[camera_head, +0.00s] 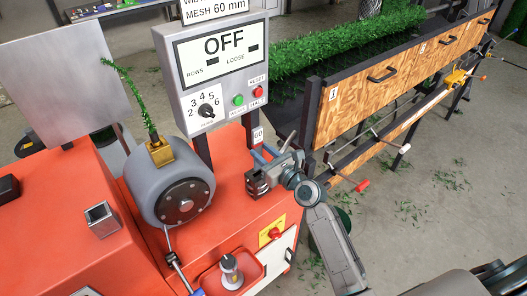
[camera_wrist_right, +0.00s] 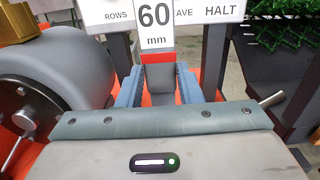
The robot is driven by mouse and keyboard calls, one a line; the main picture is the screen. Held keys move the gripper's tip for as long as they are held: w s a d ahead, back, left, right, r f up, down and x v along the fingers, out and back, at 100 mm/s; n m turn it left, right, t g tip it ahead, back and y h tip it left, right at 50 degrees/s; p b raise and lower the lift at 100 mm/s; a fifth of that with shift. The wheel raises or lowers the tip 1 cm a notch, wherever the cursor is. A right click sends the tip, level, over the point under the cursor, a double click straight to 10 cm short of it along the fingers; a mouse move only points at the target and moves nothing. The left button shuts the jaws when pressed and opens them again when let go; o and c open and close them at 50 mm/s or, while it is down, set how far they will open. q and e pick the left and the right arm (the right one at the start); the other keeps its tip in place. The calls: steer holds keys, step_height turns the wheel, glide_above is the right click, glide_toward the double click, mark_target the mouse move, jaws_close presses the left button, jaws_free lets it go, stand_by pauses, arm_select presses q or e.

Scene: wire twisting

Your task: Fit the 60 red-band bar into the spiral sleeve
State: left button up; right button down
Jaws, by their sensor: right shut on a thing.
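My right gripper (camera_head: 264,157) is shut on the 60 red-band bar (camera_wrist_right: 158,77) beside the display post. In the right wrist view the bar stands between my two blue fingers, with its red band above them and a white "60 mm" tag (camera_wrist_right: 155,24) on top. The tag also shows in the head view (camera_head: 258,135). An open-topped square metal sleeve (camera_head: 103,220) stands on the red machine at the left, apart from the bar. I cannot tell whether it is the spiral sleeve. My left gripper is not in view.
A grey drum (camera_head: 170,192) with a brass block (camera_head: 160,152) and a green tinsel strand lies between my gripper and the square sleeve. A display (camera_head: 222,62) reads OFF. A red tray (camera_head: 230,278) holds a metal knob piece. A wooden-fronted bench (camera_head: 390,85) stands at the right.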

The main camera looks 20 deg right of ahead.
steer(key=shift+f, duration=0.3)
stand_by(0.4)
steer(key=shift+p, duration=0.65)
stand_by(1.2)
steer(key=shift+s+f+b, duration=0.1)
steer(key=shift+f+b, duration=3.85)
steer(key=shift+f, duration=0.9)
steer(key=c, duration=0.9)
jaws_free()
steer(key=shift+s+f, duration=0.1)
steer(key=b+v, duration=0.1)
steer(key=v, duration=0.9)
steer(key=shift+s+d, duration=0.15)
steer(key=shift+s, duration=0.15)
